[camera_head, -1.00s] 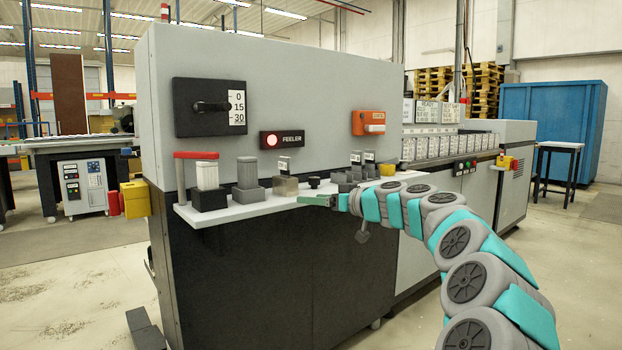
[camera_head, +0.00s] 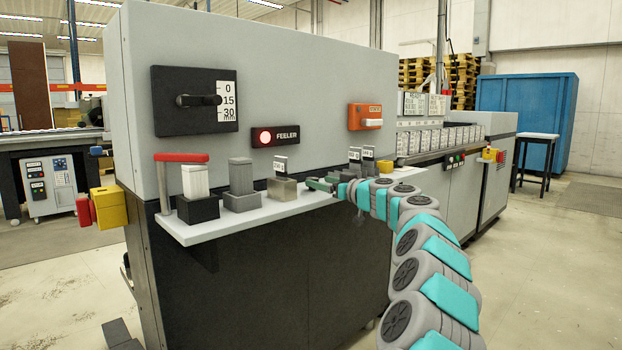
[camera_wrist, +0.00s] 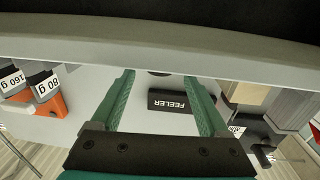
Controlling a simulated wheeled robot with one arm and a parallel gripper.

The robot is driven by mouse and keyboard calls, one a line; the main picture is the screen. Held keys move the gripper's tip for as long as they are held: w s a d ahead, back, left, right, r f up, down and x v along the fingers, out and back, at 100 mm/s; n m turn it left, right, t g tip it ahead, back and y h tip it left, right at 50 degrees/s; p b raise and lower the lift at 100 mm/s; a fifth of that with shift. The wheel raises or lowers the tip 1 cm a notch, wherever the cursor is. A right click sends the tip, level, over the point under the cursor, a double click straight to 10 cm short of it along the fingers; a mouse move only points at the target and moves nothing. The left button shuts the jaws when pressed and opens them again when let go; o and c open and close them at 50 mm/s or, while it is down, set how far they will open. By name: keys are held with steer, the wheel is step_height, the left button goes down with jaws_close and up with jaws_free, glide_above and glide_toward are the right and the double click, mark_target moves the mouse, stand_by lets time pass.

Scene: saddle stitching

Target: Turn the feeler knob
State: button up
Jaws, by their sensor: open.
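A small dark round piece (camera_wrist: 158,72), probably the feeler knob, shows partly between the fingertips. Whether the fingers touch it cannot be told. A black FEELER plate (camera_wrist: 172,102) lies between the fingers, its text upside down. In the head view the gripper hides the knob's place. A black FEELER panel (camera_head: 288,135) with a lit red lamp is on the machine face above.
Weight-labelled blocks (camera_wrist: 48,98) stand on the other side. A black dial with a 0-15-30 scale (camera_head: 195,120) is on the machine.

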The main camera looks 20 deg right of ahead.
mark_target(312, 178)
steer(key=shift+p+x, duration=0.7)
steer(key=shift+x, duration=1.65)
jaws_close()
steer(key=shift+f, duration=0.15)
